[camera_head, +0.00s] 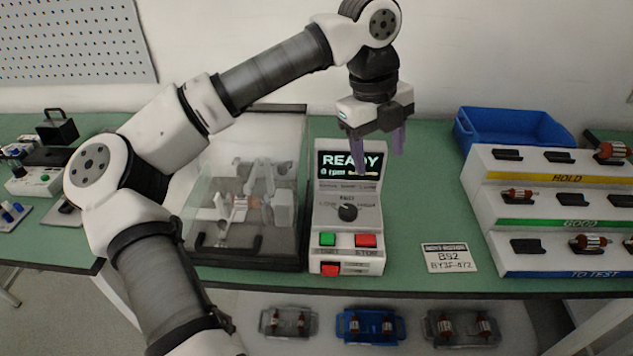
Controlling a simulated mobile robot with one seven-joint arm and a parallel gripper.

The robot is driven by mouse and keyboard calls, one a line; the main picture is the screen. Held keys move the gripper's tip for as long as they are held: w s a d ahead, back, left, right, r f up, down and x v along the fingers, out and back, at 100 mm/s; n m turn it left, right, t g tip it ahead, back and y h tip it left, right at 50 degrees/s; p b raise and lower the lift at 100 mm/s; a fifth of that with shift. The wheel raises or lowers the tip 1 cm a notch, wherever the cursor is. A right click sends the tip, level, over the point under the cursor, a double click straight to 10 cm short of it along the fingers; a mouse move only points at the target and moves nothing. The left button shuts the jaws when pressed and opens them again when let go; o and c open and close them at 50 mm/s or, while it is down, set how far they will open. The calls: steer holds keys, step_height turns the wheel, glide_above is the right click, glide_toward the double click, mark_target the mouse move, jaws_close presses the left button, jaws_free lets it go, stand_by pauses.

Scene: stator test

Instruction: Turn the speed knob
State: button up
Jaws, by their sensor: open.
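The speed knob (347,212) is a round black knob on the sloped front of a light grey control box (380,268). It sits below a screen (349,163) that reads READY and above a green button (327,239) and a red button (366,240). A smaller red switch (330,268) is low on the box front. My gripper (376,150) is open and empty, with purple fingers pointing down. It is above the knob and slightly to its right, in front of the screen's right part. The knob is in plain view; its exact pointer direction is too small to tell.
A clear-covered machine (222,203) stands directly left of the box. On the right are a stepped rack (480,205) with several red parts and a blue bin (515,133). A label card (449,258) lies on the green bench (425,200). Trays sit below the bench.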

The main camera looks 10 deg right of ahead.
mark_target(347, 208)
steer(key=w+a+f+n+y, duration=0.2)
steer(key=w+a, duration=0.1)
steer(key=a, duration=0.1)
steer(key=shift+t, duration=0.3)
steer(key=f+p, duration=0.1)
steer(key=f, duration=0.3)
steer(key=f+p, duration=0.1)
steer(key=f, duration=0.3)
steer(key=f+p, duration=0.1)
steer(key=f, duration=0.3)
steer(key=shift+s+d+f, duration=0.1)
steer(key=shift+d+f, duration=0.15)
steer(key=shift+f, duration=0.05)
steer(key=c, duration=1)
steer(key=shift+o, duration=0.2)
